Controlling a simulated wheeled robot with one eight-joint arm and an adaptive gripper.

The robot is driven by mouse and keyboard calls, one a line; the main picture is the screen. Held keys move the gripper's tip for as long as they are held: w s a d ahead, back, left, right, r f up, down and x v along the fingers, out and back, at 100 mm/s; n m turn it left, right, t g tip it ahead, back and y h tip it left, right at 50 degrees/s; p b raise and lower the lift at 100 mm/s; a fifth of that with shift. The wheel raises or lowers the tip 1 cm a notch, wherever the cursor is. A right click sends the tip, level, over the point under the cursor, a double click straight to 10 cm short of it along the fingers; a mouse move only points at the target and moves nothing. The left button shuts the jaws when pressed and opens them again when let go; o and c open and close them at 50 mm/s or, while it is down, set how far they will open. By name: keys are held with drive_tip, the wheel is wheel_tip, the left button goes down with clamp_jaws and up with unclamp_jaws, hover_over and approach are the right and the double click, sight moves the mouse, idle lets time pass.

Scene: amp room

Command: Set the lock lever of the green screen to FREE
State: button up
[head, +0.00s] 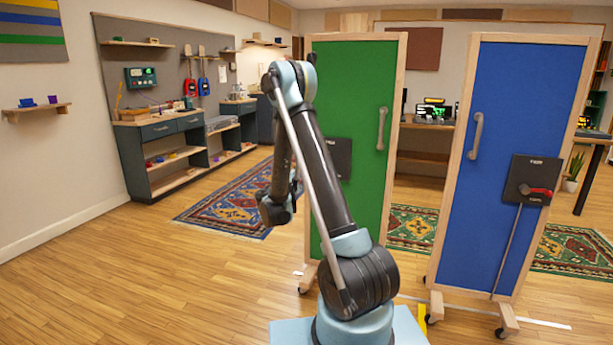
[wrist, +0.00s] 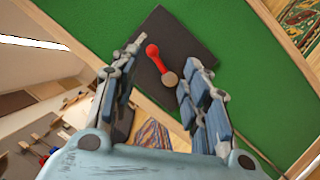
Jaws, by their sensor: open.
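The green screen (head: 350,80) stands upright in a wooden frame at the middle of the head view. Its dark lock plate (head: 341,155) is partly hidden behind my arm there. In the wrist view the plate (wrist: 195,45) lies on the green panel (wrist: 255,90). A red lever (wrist: 153,56) with a round end (wrist: 170,79) shows on it, between my fingers as seen from the wrist. My gripper (wrist: 165,60) is open and empty. I cannot tell its distance from the lever, and see no contact. The plate's lettering is not readable.
The blue screen (head: 510,100) stands to the right, with its own dark plate and red lever (head: 540,192). A grey handle (head: 382,128) is on the green screen. A workbench (head: 165,130) stands at the left wall. Open wooden floor (head: 150,270) lies at the left front.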

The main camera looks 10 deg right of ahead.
wheel_tip(320, 180, up, 10)
idle(0.7)
drive_tip(key=shift+f, duration=0.1)
drive_tip(key=s+d+f+m+g+y, duration=0.2)
drive_tip(key=s+d+m+g+y, duration=0.3)
drive_tip(key=s, duration=0.6)
drive_tip(key=s+d+f+m+g+y, duration=0.1)
drive_tip(key=s+d+f+m+g, duration=0.15)
drive_tip(key=s+d, duration=0.7)
drive_tip(key=s+a+f+m+g+y, duration=0.1)
drive_tip(key=s+a+f+m+y, duration=0.1)
drive_tip(key=s, duration=0.7)
drive_tip(key=s+a+f+m+g+y, duration=0.1)
drive_tip(key=s+a+f+y, duration=0.3)
drive_tip(key=s, duration=0.5)
drive_tip(key=s+a+f+m+g+y, duration=0.2)
drive_tip(key=s+a+f, duration=0.3)
drive_tip(key=s, duration=0.5)
drive_tip(key=shift+a+m+y, duration=0.4)
drive_tip(key=shift+a+m, duration=0.15)
drive_tip(key=shift+a, duration=0.4)
drive_tip(key=shift+f, duration=0.15)
